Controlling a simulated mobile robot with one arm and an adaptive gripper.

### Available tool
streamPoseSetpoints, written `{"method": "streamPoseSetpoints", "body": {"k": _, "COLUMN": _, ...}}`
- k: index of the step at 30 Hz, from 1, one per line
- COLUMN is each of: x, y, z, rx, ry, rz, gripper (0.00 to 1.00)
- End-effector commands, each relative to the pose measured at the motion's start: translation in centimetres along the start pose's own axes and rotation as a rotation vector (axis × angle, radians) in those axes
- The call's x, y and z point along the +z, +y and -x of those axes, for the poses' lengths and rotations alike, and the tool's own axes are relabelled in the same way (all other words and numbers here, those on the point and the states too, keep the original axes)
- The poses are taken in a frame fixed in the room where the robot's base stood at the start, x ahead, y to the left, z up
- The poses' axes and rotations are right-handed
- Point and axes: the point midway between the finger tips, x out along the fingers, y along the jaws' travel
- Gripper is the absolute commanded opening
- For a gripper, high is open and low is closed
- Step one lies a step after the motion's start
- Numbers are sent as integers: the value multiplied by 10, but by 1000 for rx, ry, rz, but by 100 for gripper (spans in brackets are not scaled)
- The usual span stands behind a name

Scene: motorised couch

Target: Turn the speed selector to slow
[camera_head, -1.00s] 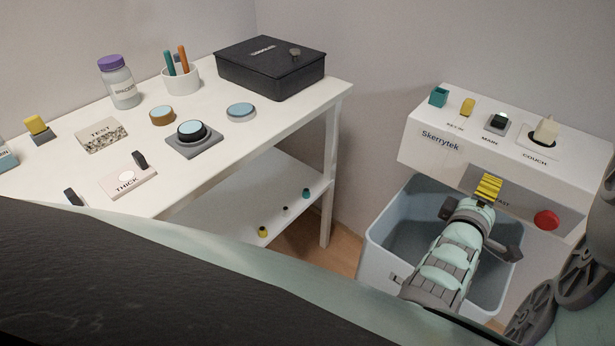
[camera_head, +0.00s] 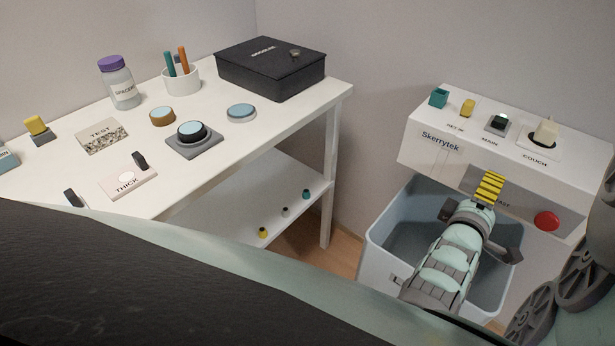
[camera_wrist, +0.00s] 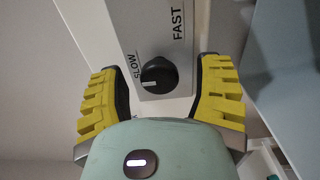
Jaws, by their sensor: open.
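The speed selector (camera_wrist: 158,76) is a round black knob on a pale panel in the wrist view. The word SLOW (camera_wrist: 134,66) is at its left and FAST (camera_wrist: 179,24) is above right. A white mark shows on the knob's lower left side, nearer SLOW than FAST. My gripper (camera_wrist: 160,72) is open, with one yellow ridged finger on each side of the knob. I see no clear contact. In the head view my gripper (camera_head: 487,188) is at the recessed front of the white Skerrytek console (camera_head: 425,127), and hides the knob.
A red button (camera_head: 546,221) is right of my gripper. A yellow switch (camera_head: 467,108), the MAIN switch (camera_head: 498,122) and the COUCH lever (camera_head: 546,131) stand on the console top. A grey-blue bin (camera_head: 378,245) is below my arm. A white table (camera_head: 230,150) with several items is at left.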

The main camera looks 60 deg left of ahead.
Motion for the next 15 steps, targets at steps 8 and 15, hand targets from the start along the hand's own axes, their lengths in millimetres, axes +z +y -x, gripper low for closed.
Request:
{"method": "streamPoseSetpoints", "body": {"k": 8, "x": -2, "y": -1, "z": 35, "rx": -3, "ry": 7, "rz": 0, "gripper": 65}}
{"method": "streamPoseSetpoints", "body": {"k": 15, "x": -2, "y": 0, "z": 63, "rx": -2, "ry": 7, "rz": -1, "gripper": 65}}
